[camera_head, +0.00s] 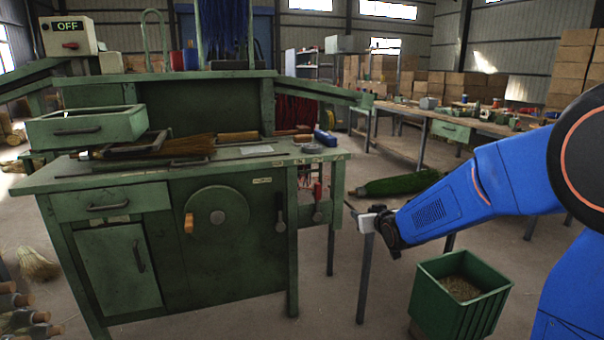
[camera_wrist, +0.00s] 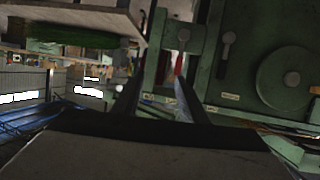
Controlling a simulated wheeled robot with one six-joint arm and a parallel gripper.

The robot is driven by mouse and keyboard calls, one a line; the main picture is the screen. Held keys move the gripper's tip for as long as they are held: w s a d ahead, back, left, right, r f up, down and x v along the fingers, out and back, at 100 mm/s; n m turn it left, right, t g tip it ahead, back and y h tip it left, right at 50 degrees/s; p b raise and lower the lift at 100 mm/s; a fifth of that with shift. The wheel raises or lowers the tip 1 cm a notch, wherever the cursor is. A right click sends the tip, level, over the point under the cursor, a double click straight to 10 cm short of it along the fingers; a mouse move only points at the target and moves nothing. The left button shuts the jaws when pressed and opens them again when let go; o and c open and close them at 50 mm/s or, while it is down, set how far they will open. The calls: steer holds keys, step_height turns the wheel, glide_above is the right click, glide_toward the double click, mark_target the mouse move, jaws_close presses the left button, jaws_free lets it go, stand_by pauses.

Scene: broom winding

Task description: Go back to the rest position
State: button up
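My gripper (camera_head: 360,215) is at the end of my blue arm in the head view, in free air just right of the green workbench (camera_head: 290,230). In the wrist view my gripper (camera_wrist: 158,88) shows two dark fingers with a clear gap between them. Nothing is held between them. The wrist picture is turned over, with the bench's side panel at the upper right. The gripper appears apart from the bench.
A green bin (camera_head: 440,313) with loose material stands below my arm. A long wooden table (camera_head: 470,125) stands behind. A brush (camera_head: 190,146) and tools lie on the bench top. A straw broom head (camera_head: 36,264) is on the floor at left.

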steer(key=s+d+g, duration=0.2)
steer(key=s+g, duration=0.1)
steer(key=s, duration=1.2)
steer(key=s+d+f+m+g+h, duration=0.1)
steer(key=s+d+g, duration=0.2)
steer(key=s, duration=1.3)
steer(key=s+d+f+m+g+h, duration=0.1)
steer(key=s+d+g, duration=0.2)
steer(key=s, duration=1.3)
steer(key=shift+d, duration=0.25)
